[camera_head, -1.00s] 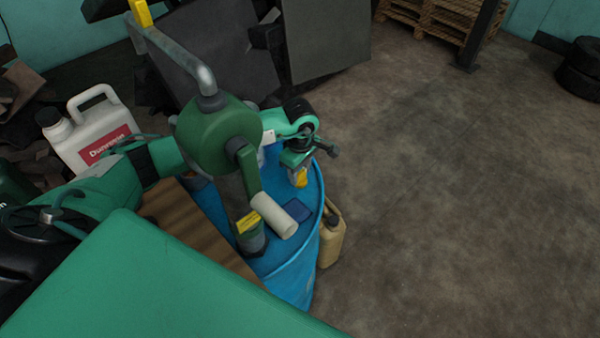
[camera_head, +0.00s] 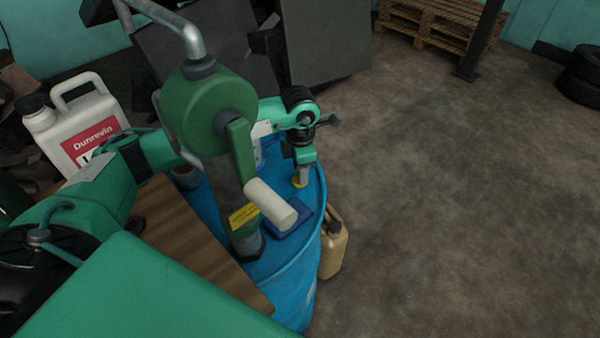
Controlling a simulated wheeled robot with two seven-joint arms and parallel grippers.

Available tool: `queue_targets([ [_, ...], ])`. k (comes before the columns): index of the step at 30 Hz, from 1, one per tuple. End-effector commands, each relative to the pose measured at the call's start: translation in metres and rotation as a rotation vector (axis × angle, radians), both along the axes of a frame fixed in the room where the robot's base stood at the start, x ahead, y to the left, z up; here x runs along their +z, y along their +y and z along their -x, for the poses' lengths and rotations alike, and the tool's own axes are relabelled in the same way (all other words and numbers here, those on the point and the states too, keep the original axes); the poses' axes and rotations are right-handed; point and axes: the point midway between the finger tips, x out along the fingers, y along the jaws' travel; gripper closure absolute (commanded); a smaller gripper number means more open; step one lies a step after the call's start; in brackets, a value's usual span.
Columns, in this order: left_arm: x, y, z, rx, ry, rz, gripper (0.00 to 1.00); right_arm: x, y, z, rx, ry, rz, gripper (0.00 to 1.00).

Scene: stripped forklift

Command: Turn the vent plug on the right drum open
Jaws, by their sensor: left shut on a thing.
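The blue drum (camera_head: 284,284) stands in the middle, with a green hand-crank pump (camera_head: 212,108) rising from its top. A small yellow vent plug (camera_head: 297,184) shows on the drum top near its far right edge. My left arm reaches in from the left behind the pump. My left gripper (camera_head: 301,177) points down at the yellow plug and is shut on it. The fingers hide part of the plug, so how far it is turned cannot be told. My right gripper is not in view.
The pump's pale crank grip (camera_head: 271,203) juts over the drum, close to my left gripper. A white jug (camera_head: 80,128) stands at left, a tan canister (camera_head: 333,247) right of the drum. The floor at right is clear.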

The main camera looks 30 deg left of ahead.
Motion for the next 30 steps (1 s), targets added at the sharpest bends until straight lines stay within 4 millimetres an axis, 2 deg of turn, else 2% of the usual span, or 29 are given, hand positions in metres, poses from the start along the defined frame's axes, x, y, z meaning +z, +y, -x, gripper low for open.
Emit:
queue_targets([
  [6,-0.001,0.0,0.0,0.191,-0.003,0.0,0.79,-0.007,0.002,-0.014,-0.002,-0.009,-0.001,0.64],
  [15,0.0,0.0,-0.001,0.389,-0.003,0.0,0.79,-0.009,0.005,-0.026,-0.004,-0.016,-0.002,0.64],
  [30,0.001,0.0,-0.001,0.497,-0.003,0.001,0.79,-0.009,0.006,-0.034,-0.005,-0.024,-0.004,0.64],
])
